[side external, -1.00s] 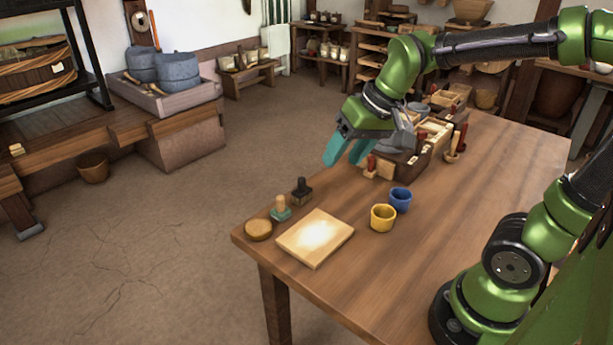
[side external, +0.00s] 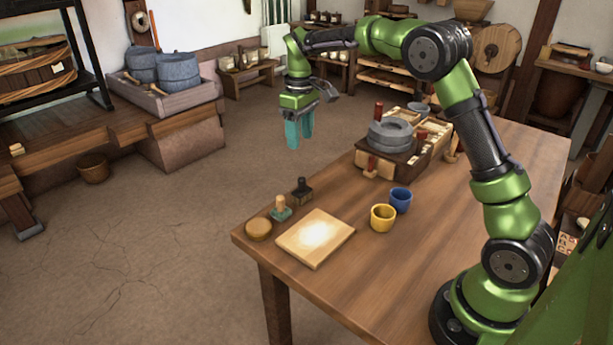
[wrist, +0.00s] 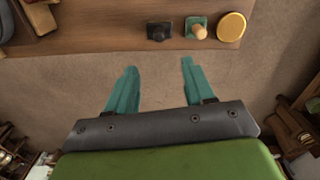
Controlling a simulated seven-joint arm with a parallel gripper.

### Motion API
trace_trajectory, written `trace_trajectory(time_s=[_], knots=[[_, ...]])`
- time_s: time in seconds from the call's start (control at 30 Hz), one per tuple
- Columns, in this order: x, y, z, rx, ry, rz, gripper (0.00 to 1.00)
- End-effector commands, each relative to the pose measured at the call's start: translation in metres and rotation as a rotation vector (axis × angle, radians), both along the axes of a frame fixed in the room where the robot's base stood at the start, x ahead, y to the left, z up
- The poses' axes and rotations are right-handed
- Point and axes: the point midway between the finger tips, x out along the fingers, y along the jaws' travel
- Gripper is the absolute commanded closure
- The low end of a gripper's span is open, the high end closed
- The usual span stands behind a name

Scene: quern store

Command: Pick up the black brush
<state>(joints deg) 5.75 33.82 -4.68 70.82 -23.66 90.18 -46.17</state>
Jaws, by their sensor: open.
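The black brush (side external: 302,190) stands on the wooden table near its far left edge, with its black handle upward. In the wrist view the black brush (wrist: 159,32) shows at the top middle, near the table edge. My gripper (side external: 299,140) has teal fingers pointing down and is high up, above and beyond the brush in the side view. In the wrist view my gripper (wrist: 158,72) is open, with nothing between its fingers and the floor below them.
A green brush with a wooden handle (side external: 280,208) and a round tan item (side external: 258,229) stand beside the black brush. A pale board (side external: 315,238), a yellow cup (side external: 382,217) and a blue cup (side external: 400,200) are to the right. A stone quern (side external: 391,135) stands farther back.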

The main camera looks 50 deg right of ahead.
Motion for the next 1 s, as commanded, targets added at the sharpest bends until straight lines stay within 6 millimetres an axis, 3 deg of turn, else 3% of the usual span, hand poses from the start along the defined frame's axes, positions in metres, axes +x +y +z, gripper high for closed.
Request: trace_trajectory(time_s=[0.3, 1.0], knots=[[-0.001, 0.001, -0.068, 0.002, 0.002, -0.001, 0.47], [-0.004, -0.001, -0.14, 0.001, -0.001, -0.002, 0.47]])
